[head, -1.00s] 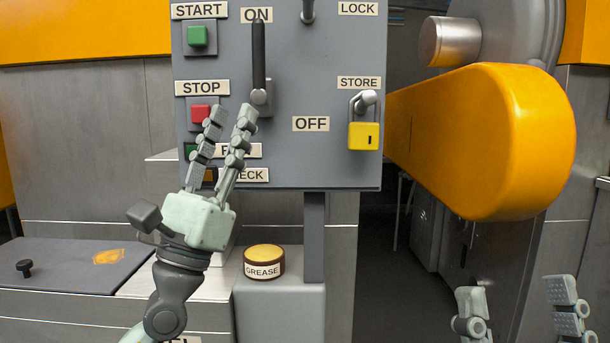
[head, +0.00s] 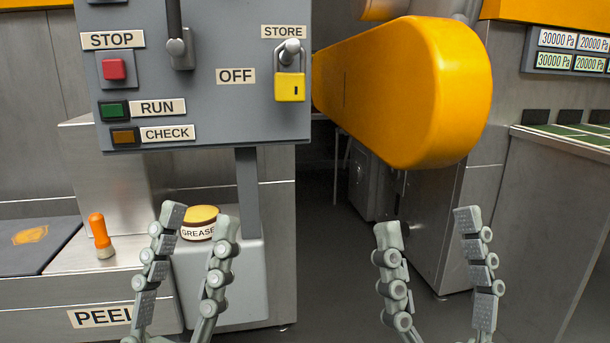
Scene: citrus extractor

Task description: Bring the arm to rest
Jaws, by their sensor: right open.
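My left gripper (head: 200,235) is at the lower left of the head view, fingers pointing up and spread, with nothing between them that I can see held. It shows in front of the grease tin (head: 199,222) and the grey pedestal. My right gripper (head: 430,232) is at the lower right, fingers up and wide apart, empty. Both stand apart from the grey control panel (head: 200,85). On the panel, the lever (head: 179,45) points up and a yellow padlock (head: 289,87) hangs at the STORE peg.
A large orange rounded arm or cover (head: 405,95) juts out right of the panel. An orange-capped bottle-like object (head: 100,236) stands on the metal ledge at left, above the PEEL label. A metal counter (head: 560,190) is at right. Open floor lies between.

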